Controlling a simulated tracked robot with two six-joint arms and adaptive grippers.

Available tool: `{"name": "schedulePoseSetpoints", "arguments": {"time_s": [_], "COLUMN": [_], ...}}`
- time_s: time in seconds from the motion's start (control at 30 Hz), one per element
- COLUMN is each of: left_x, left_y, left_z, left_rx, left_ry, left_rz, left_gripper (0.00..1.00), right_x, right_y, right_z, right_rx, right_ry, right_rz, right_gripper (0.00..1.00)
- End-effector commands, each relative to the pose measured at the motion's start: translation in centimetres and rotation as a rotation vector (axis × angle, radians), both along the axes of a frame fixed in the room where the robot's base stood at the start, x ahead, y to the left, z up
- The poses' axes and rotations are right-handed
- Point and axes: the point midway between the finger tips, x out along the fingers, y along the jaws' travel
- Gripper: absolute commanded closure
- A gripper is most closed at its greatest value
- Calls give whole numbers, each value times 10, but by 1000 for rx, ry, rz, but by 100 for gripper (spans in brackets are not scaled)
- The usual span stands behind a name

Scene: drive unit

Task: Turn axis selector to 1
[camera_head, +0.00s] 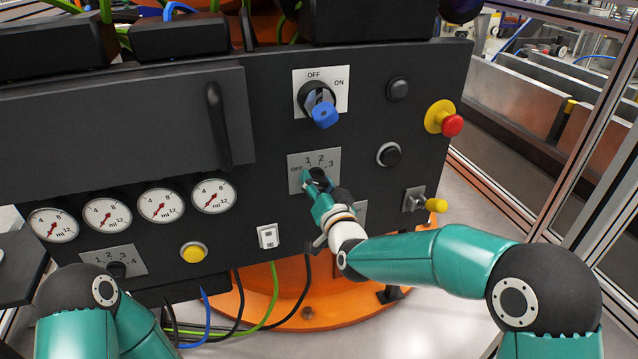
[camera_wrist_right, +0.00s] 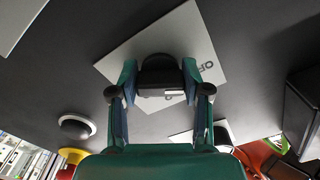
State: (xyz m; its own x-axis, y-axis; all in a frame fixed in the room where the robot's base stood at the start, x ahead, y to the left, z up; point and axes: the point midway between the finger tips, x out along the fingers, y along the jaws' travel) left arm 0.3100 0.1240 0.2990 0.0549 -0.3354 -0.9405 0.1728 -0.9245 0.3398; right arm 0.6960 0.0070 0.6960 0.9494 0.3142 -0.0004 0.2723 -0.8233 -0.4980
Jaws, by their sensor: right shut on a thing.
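A black selector knob (camera_wrist_right: 160,72) sits on a light plate (camera_head: 295,158) marked OFF, 1, 2 and 3, in the middle of the dark panel. My right gripper (camera_head: 317,181) is at this knob, and in the right wrist view its two fingers (camera_wrist_right: 160,88) are shut on the knob's sides. The gripper hides much of the knob in the head view, and I cannot tell which mark it points to. A second plate (camera_head: 98,257) with numbers 1 to 4 and a dark knob is at the lower left. My left gripper is out of view.
Above is an OFF/ON switch (camera_head: 313,100) with a blue part (camera_head: 325,115). A red emergency button (camera_head: 452,125), black buttons (camera_head: 398,89) and a yellow-tipped lever (camera_head: 436,205) are to the right. A handle (camera_head: 216,125), several gauges (camera_head: 213,196) and a yellow button (camera_head: 193,252) are to the left.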

Motion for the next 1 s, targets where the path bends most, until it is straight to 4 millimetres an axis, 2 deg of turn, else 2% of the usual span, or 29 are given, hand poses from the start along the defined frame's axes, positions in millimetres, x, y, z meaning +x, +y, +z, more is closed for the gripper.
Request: {"name": "schedulePoseSetpoints", "arguments": {"time_s": [0.37, 1.0], "left_x": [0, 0], "left_y": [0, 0], "left_z": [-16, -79], "left_rx": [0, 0], "left_ry": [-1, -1], "left_rz": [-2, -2], "left_gripper": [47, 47], "right_x": [2, 2], "right_y": [-1, 1], "right_z": [-4, -4], "right_rx": [88, 537], "right_ry": [29, 173], "right_rz": [-15, -14], "right_gripper": [87, 87]}}
